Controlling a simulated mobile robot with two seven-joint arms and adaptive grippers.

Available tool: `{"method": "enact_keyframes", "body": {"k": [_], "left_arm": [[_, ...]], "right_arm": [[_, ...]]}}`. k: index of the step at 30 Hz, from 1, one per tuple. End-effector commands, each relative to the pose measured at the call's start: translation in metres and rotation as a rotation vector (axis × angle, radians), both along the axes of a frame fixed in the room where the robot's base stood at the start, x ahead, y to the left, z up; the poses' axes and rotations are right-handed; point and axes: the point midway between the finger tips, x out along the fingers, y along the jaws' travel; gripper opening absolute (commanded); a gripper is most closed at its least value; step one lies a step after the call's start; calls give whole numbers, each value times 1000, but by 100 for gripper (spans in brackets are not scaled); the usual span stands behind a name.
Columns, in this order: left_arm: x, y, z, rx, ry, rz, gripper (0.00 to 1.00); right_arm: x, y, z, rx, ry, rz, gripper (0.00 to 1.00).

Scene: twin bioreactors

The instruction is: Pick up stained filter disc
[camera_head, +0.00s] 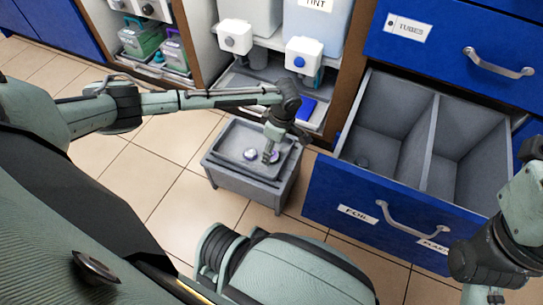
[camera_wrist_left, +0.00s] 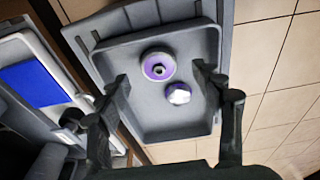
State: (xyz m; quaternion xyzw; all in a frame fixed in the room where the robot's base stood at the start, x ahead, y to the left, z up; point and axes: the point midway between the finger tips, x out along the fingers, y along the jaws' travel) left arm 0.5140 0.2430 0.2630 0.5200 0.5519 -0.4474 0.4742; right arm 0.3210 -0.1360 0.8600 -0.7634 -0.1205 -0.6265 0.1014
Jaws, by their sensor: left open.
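Two small round pieces lie in a grey tray (camera_wrist_left: 140,20) on a low grey stand. One is a pale ring-shaped disc with a purple centre (camera_wrist_left: 158,66), also in the head view (camera_head: 249,154). The other is a smaller whitish-purple piece (camera_wrist_left: 178,93) beside it. I cannot tell for certain which is the stained filter disc. My left gripper (camera_wrist_left: 161,80) is open and empty above the tray, its fingers on either side of the two pieces. In the head view the left gripper (camera_head: 270,155) partly covers the tray's right side. My right gripper (camera_head: 484,294) is at the lower right, its fingers unclear.
An open blue drawer (camera_head: 330,205) with two grey compartments stands right of the stand. A shelf with white-capped vessels (camera_head: 302,58) and a blue flat item (camera_head: 307,107) is behind. Tiled floor (camera_head: 150,180) is clear to the left.

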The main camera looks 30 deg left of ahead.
Motion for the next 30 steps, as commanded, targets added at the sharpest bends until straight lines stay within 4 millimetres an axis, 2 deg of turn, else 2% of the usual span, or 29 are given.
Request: {"method": "enact_keyframes", "body": {"k": [1,4,13,22,30], "left_arm": [[0,2,-12,1,0,1,67],[0,3,-20,1,0,-1,67],[0,3,-22,0,-2,-1,65],[0,3,-22,0,-1,-2,28],[0,3,-21,0,-1,-2,26]], "right_arm": [[0,0,-4,-6,-14,1,40],[2,2,-2,-16,-21,2,40],[3,2,1,-20,-25,3,40],[3,2,1,-20,-25,3,40],[3,2,1,-20,-25,3,40]]}}
